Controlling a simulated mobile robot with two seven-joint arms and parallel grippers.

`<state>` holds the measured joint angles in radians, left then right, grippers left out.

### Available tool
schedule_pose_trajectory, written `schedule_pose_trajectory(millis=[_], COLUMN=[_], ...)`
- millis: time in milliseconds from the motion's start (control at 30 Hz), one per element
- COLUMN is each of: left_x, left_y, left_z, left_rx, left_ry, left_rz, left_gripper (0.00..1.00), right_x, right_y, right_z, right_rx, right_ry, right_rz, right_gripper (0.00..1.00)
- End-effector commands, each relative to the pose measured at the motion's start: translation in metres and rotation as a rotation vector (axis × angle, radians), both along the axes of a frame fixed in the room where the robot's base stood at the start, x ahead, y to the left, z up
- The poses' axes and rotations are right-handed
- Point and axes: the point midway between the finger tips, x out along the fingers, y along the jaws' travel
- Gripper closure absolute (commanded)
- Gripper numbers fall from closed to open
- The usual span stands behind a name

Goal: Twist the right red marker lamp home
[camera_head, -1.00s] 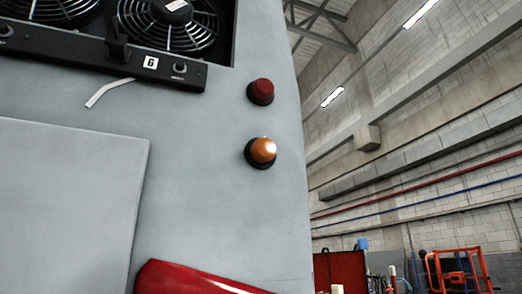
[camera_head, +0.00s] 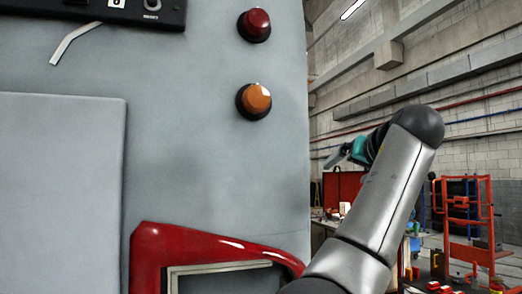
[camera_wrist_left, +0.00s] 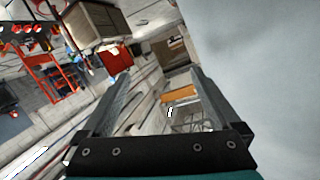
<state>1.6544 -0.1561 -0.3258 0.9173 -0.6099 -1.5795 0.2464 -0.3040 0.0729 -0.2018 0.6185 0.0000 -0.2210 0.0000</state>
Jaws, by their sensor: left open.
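The red marker lamp (camera_head: 254,24) sits in a dark round base near the right edge of the grey coach panel (camera_head: 190,165), high in the head view. I cannot tell from here how its lens is seated. My left gripper (camera_head: 336,157) is off to the right of the coach's edge, lower than the red lamp and apart from it. In the left wrist view its two fingers (camera_wrist_left: 158,75) are spread, with nothing held between them. The lamp does not show in the wrist view. My right gripper is not in view.
An amber lamp (camera_head: 254,100) sits just below the red one. A red light surround (camera_head: 190,242) is at the bottom of the panel. A raised grey cover (camera_head: 62,190) is at left. An orange-red rack (camera_head: 468,218) stands far back at right.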

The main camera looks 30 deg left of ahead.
Motion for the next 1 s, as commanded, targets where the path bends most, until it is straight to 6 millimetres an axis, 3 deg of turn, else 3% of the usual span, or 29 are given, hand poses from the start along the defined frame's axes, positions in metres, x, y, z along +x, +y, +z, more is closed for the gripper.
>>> schedule_pose_trajectory(millis=[33, 100, 200, 300, 400, 500, 667, 767, 1000], left_x=[-0.025, -0.062, -0.121, -0.177, -0.224, -0.257, -0.278, -0.274, -0.244], left_y=[-0.002, -0.002, -0.003, -0.005, -0.006, -0.007, -0.006, 0.001, 0.036], left_z=[0.053, 0.109, 0.177, 0.228, 0.261, 0.28, 0.29, 0.291, 0.291], left_rx=[-0.011, -0.034, -0.075, -0.121, -0.164, -0.196, -0.221, -0.225, -0.223], left_ry=[-0.067, -0.147, -0.259, -0.359, -0.438, -0.492, -0.526, -0.529, -0.526], left_rz=[0.03, 0.075, 0.135, 0.185, 0.222, 0.246, 0.262, 0.265, 0.266], left_gripper=[0.03, 0.03, 0.03, 0.03, 0.03, 0.03, 0.03, 0.03, 0.03], right_x=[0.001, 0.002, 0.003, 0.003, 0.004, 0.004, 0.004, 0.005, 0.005], right_y=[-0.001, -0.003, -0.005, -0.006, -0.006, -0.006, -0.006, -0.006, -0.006], right_z=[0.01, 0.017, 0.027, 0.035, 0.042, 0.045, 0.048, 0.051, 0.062], right_rx=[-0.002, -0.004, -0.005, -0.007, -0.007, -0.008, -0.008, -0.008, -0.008], right_ry=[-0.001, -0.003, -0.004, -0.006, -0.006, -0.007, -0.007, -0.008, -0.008], right_rz=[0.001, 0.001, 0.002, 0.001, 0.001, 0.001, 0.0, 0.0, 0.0], right_gripper=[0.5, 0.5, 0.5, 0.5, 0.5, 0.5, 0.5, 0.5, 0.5])
